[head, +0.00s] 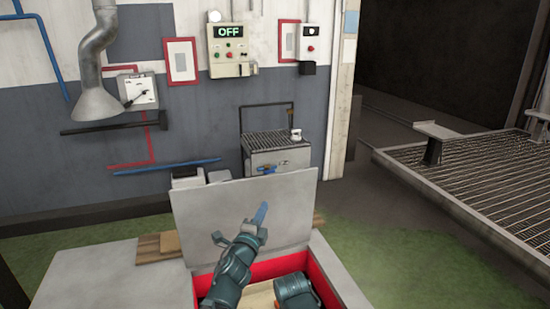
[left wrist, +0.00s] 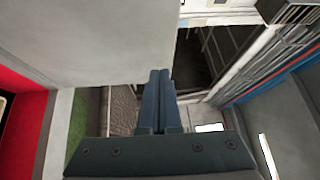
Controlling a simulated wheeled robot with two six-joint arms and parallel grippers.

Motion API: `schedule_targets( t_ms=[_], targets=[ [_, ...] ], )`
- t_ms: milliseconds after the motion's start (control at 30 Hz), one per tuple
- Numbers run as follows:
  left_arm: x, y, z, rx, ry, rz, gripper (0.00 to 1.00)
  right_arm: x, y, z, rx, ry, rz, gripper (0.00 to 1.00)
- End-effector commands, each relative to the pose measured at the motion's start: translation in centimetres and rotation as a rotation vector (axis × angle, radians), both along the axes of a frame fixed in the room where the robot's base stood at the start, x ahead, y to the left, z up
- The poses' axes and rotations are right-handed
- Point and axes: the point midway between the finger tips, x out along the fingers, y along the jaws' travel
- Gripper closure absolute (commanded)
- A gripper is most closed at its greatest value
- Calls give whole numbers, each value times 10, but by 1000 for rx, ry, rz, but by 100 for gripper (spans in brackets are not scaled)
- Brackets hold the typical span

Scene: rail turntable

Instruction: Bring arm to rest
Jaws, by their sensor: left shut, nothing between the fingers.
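My left gripper (head: 262,216) is raised in front of the upright grey lid (head: 205,210) of an open box. Its blue fingers are together and hold nothing. In the left wrist view the two fingers (left wrist: 160,88) lie side by side, with the pale lid (left wrist: 90,40) to their left. The box has red inner walls (head: 322,279), partly hidden behind my arm. A dark teal arm part of mine shows low over the box, but no right gripper shows.
Behind the lid stands a grey metal cabinet (head: 283,160) with a slatted top. A control panel (head: 232,52) reading OFF is on the wall. A grated platform (head: 480,180) lies at the right. Green-tinted floor (head: 385,240) to the right of the box is clear.

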Motion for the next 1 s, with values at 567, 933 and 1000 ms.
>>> schedule_targets(
  t_ms=[567, 933, 1000],
  targets=[
    [-150, 47, -206, -698, 1156, 872, 100, 0, 0, 9, 0, 0, 0, 100],
    [-257, 27, -227, -719, 1529, 1188, 100, 0, 0, 10, 0, 0, 0, 100],
    [-260, 27, -227, -717, 1541, 1201, 100, 0, 0, 10, 0, 0, 0, 100]
  ],
)
